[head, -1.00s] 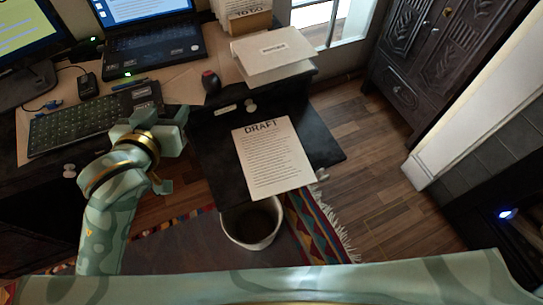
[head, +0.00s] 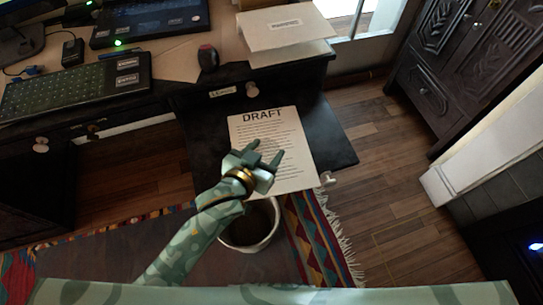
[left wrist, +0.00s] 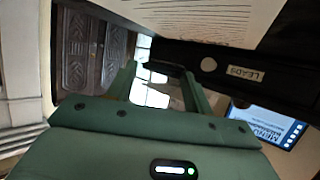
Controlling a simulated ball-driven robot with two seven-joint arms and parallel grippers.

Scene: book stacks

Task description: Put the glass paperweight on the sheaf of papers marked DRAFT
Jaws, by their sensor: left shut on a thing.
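The sheaf marked DRAFT (head: 252,116) lies on a flat black surface (head: 330,145) below the desk front. Its lower left part is hidden behind my left gripper (head: 265,153), which is over the sheaf in the head view. The sheaf's printed page also shows at the top of the left wrist view (left wrist: 220,18). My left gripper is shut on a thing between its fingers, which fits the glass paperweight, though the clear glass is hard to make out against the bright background. The height above the sheaf is hard to tell. My right gripper is not in view.
The desk holds a keyboard (head: 60,92), a laptop (head: 150,22), a red and black mouse (head: 208,58) and a labelled paper stack (head: 285,30). A white-rimmed bin (head: 262,245) stands below the sheaf on a patterned rug (head: 312,245). A dark carved cabinet (head: 440,75) is at right.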

